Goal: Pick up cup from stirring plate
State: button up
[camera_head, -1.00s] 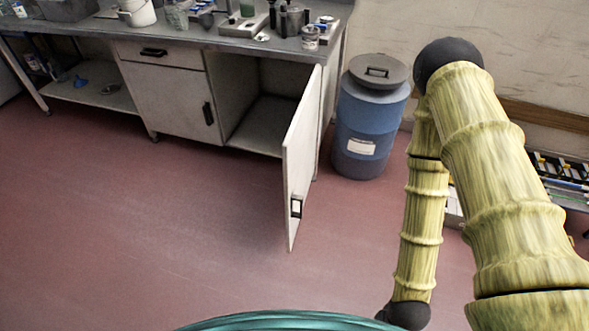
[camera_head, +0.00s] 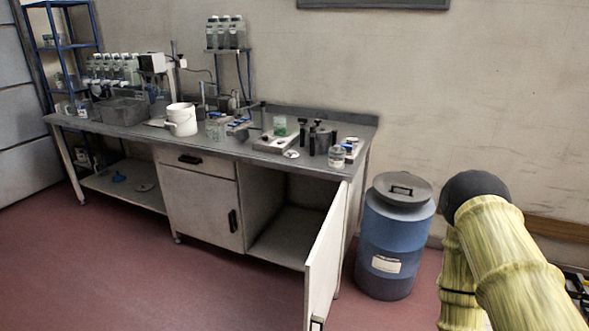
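A small clear cup with green contents (camera_head: 279,126) stands on a low, pale stirring plate (camera_head: 276,142). The plate sits on the right half of the grey workbench (camera_head: 222,147), against the wall side of the room. My arm, yellow and ribbed with dark joints, shows at the lower right, well apart from the bench. My gripper is outside the picture.
An open cabinet door (camera_head: 326,262) juts out from the bench's front. A blue lidded drum (camera_head: 395,235) stands right of the bench. A white bucket (camera_head: 181,120), jars (camera_head: 337,156) and dark bottles (camera_head: 322,138) crowd the benchtop. Red floor (camera_head: 120,275) in front is clear.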

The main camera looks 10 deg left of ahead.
aim_at(280, 123)
jog(key=u, duration=0.05)
jog(key=k, duration=0.65)
jog(key=u, duration=0.7)
jog(key=i, duration=0.85)
jog(key=u, duration=1.05)
jog(key=i, duration=2.85)
jog(key=z, duration=1.75)
jog(key=i, duration=0.65)
jog(key=z, duration=0.65)
